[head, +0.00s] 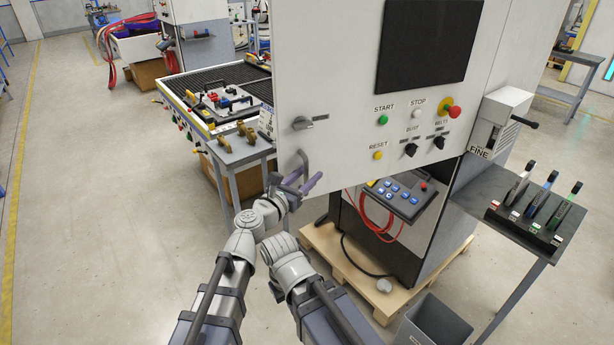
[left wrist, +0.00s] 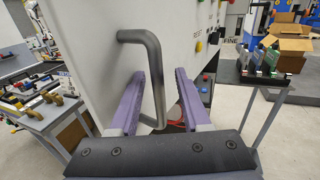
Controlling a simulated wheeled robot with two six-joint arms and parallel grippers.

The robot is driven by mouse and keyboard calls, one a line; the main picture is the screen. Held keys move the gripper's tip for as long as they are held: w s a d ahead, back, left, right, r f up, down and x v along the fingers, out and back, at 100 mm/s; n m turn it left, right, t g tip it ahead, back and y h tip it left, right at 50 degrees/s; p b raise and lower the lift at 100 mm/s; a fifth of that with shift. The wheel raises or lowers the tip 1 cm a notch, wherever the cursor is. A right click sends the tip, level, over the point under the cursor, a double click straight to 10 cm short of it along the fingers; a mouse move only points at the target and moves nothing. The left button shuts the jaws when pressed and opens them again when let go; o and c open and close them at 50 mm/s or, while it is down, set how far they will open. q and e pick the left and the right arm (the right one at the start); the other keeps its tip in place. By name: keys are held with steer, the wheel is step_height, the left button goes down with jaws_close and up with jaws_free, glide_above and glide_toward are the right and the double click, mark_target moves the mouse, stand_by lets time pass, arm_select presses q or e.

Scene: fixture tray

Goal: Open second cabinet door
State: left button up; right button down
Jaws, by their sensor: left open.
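The white cabinet front (head: 330,75) carries a dark screen, buttons and knobs. A grey bent bar handle (head: 303,161) sits at its lower left; it shows large in the left wrist view (left wrist: 155,70). My left gripper (head: 302,185) is open at the handle, with purple fingers. In the left wrist view my left gripper (left wrist: 155,90) has one finger on each side of the bar's lower part, with gaps visible, so it does not grip it. I cannot tell which panel is the second door. My right gripper is not in view.
A grey side table (head: 240,150) with brass parts stands left of the cabinet. A shelf with levers (head: 525,215) stands at right. A control pendant (head: 395,195) and red cable hang below the front. A wooden pallet (head: 355,285) lies underneath. Open floor lies at left.

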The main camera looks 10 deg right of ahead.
arm_select(q)
steer(key=shift+s+a, duration=0.1)
steer(key=shift+a, duration=0.05)
steer(key=v, duration=0.7)
steer(key=shift+s+a, duration=0.25)
